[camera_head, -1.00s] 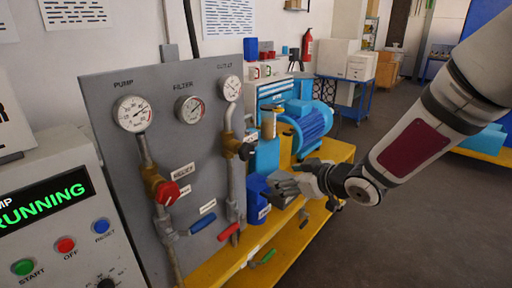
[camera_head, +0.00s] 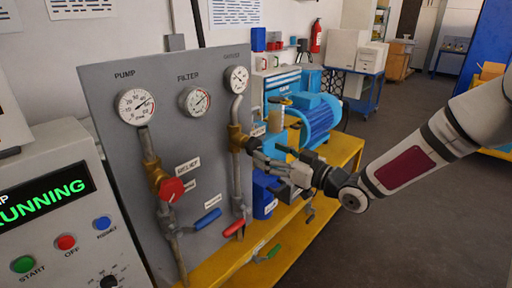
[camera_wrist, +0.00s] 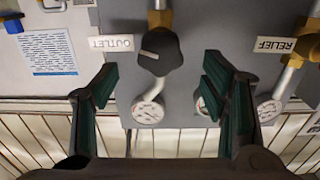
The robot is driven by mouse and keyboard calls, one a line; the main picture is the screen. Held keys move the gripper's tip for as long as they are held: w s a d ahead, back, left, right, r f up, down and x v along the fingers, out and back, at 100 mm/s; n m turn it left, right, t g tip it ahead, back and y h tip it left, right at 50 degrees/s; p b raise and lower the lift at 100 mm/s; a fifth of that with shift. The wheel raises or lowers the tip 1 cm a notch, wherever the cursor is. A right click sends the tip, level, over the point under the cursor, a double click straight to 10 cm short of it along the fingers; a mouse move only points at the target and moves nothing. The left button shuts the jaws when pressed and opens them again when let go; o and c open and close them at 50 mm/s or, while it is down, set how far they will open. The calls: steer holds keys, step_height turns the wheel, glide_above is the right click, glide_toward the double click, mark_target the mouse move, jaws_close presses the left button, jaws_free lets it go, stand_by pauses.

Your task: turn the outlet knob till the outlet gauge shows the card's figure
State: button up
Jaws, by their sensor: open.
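The outlet gauge (camera_head: 237,79) is a small white dial at the panel's upper right; its reading is too small to make out. It also shows upside down in the wrist view (camera_wrist: 148,111). The outlet knob (camera_wrist: 160,52) is black with a pale pointer line, beside the upside-down OUTLET label (camera_wrist: 111,43). I cannot make out a card with a figure.
The grey panel (camera_head: 210,140) also bears the pump gauge (camera_head: 136,106), filter gauge (camera_head: 195,101), red relief knob (camera_head: 171,190), blue lever (camera_head: 207,220) and red lever (camera_head: 234,228). A blue motor (camera_head: 318,120) stands behind on a yellow base. Floor at right is clear.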

mark_target(256, 147)
steer(key=x, duration=0.6)
steer(key=shift+a, duration=0.1)
steer(key=c, duration=1.2)
